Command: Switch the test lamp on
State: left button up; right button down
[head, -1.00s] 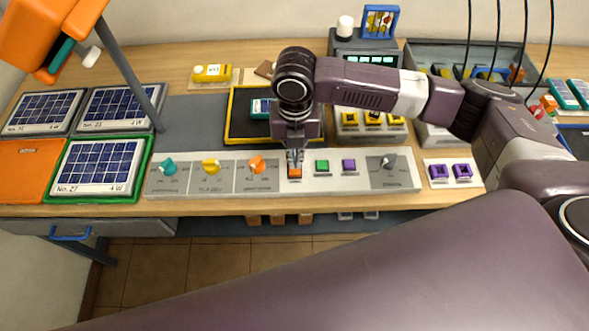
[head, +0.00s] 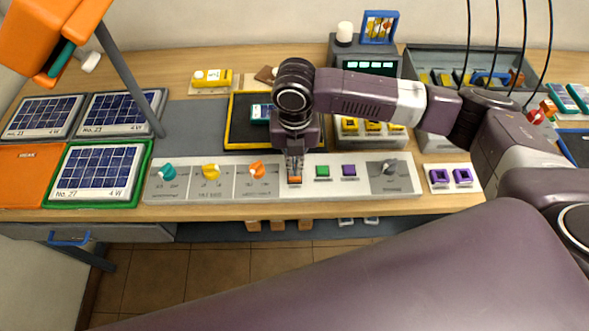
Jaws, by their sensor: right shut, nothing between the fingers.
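A long light-grey control panel (head: 344,185) lies along the table's front edge. From left to right it bears a teal knob (head: 168,172), a yellow knob (head: 211,171), an orange knob (head: 257,169), an orange button (head: 295,181), a green button (head: 322,171), a purple button (head: 349,170) and a grey knob (head: 390,167). My right gripper (head: 295,177) is shut and empty, pointing down at the orange button and partly covering it. I cannot tell whether it touches or presses it. Labels are too small to read. I cannot tell which item is the test lamp. My left gripper is out of view.
An orange lamp-like head (head: 40,28) on a grey pole overhangs the left. Solar panels (head: 98,168) lie at the left. A black tray with a yellow rim (head: 232,122) sits behind the panel. Purple switches (head: 452,178) are at the right. A grey toolbox (head: 420,62) stands behind.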

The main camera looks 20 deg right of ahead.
jog(key=shift+f+b, duration=0.45)
jog(key=shift+f, duration=0.65)
dwell(1.0)
notch_tip(320, 180, up, 7)
jog(key=p, duration=0.8)
jog(key=shift+r, duration=0.1)
dwell(0.3)
